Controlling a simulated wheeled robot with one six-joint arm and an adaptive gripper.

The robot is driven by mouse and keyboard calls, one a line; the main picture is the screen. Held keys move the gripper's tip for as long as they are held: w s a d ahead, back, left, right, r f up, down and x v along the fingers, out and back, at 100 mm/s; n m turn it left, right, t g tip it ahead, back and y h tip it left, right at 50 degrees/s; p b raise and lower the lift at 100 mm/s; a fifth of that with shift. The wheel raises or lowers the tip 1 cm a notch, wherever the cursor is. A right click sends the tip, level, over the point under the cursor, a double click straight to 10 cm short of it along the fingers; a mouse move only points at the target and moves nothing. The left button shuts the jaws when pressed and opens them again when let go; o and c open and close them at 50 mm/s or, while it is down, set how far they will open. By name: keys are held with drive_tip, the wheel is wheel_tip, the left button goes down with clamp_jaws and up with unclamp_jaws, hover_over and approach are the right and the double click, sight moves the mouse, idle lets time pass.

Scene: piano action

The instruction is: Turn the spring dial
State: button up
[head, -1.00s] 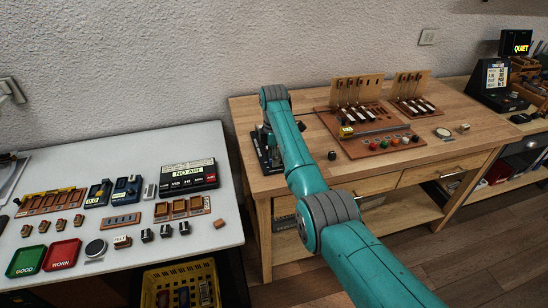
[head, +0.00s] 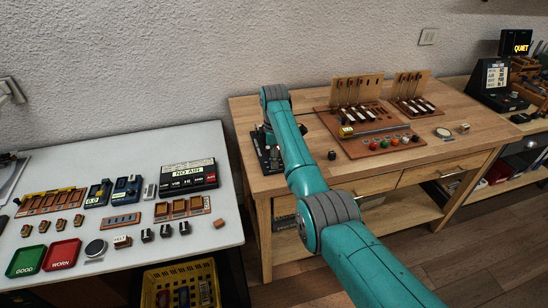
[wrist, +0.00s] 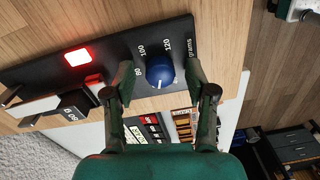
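The spring dial (wrist: 160,70) is a round blue knob with a white pointer mark on a black panel (wrist: 115,62). The panel is printed 80, 100, 120 and "grams", and the mark sits on the lower side of the knob, away from the numbers. My gripper (wrist: 158,76) is open, with one dark green finger on each side of the knob. Gaps show between knob and fingers in the wrist view; depth is hard to judge. In the head view the black device (head: 263,150) stands at the left end of the wooden bench, and my arm hides the dial and gripper.
A red lamp (wrist: 77,57) glows on the panel, beside a black labelled block (wrist: 74,106). In the head view a wooden key rack (head: 368,120) stands farther right on the bench (head: 300,170). A white table (head: 120,230) with trays and boxes is at left.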

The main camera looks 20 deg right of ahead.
wheel_tip(320, 180, up, 12)
drive_tip(key=shift+w, duration=0.15)
idle(0.5)
drive_tip(key=shift+f, duration=0.1)
idle(0.5)
wheel_tip(320, 180, down, 12)
drive_tip(key=m, duration=0.3)
drive_tip(key=shift+a, duration=0.1)
idle(0.4)
